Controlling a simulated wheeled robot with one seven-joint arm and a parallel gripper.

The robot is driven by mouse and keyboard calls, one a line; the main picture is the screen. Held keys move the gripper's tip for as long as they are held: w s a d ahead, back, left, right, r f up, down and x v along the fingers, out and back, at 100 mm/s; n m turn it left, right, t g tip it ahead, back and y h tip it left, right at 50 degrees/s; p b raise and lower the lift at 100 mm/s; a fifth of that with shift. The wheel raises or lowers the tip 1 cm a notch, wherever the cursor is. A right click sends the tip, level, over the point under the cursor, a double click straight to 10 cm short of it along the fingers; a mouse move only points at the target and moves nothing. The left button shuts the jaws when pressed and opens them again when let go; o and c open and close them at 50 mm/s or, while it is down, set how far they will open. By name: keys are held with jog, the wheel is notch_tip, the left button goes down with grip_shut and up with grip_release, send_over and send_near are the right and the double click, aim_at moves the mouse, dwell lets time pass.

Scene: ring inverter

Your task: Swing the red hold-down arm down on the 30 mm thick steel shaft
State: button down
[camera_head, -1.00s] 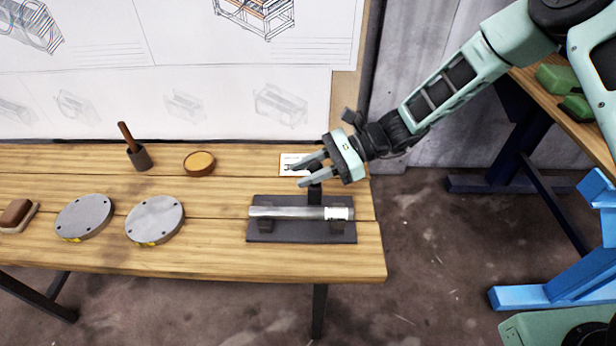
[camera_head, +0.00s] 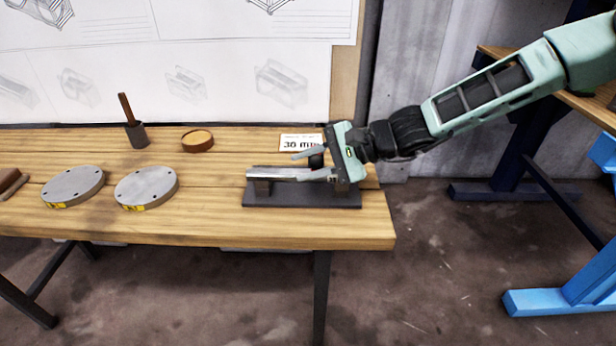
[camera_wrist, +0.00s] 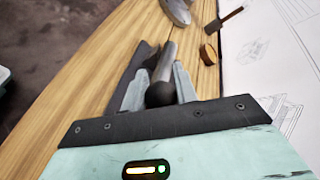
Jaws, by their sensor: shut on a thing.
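The steel shaft (camera_head: 275,174) lies level across the blocks of a dark fixture (camera_head: 300,195) at the bench's right end. A dark upright piece (camera_head: 316,158) stands behind the shaft. My gripper (camera_head: 306,166) is low over the fixture's right half, its fingers pointing left and hiding the shaft's right end. In the wrist view, the fingers (camera_wrist: 158,80) close around a dark round-ended piece (camera_wrist: 160,95), with a grey rod (camera_wrist: 167,60) beyond it. I cannot tell whether this is part of the hold-down arm or the shaft's end. No red shows on the fixture.
Two grey discs (camera_head: 146,186) (camera_head: 73,186) lie left of the fixture. A brush in a dark holder (camera_head: 137,135), a round dish (camera_head: 197,141) and a "30 mm" card (camera_head: 301,142) stand at the back.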

jog(key=shift+d+f+b, duration=0.2)
jog(key=shift+f+b, duration=0.6)
jog(key=shift+b, duration=0.2)
jog(key=c, duration=1.5)
grip_release()
jog(key=o, duration=0.4)
jog(key=shift+w+f, duration=0.1)
jog(key=shift+f, duration=0.05)
jog(key=shift+a+r, duration=0.15)
jog(key=shift+r, duration=0.1)
jog(key=shift+d+r, duration=0.3)
jog(key=shift+d, duration=0.2)
jog(key=p+v, duration=0.3)
jog(key=v, duration=1.3)
jog(key=shift+d, duration=0.1)
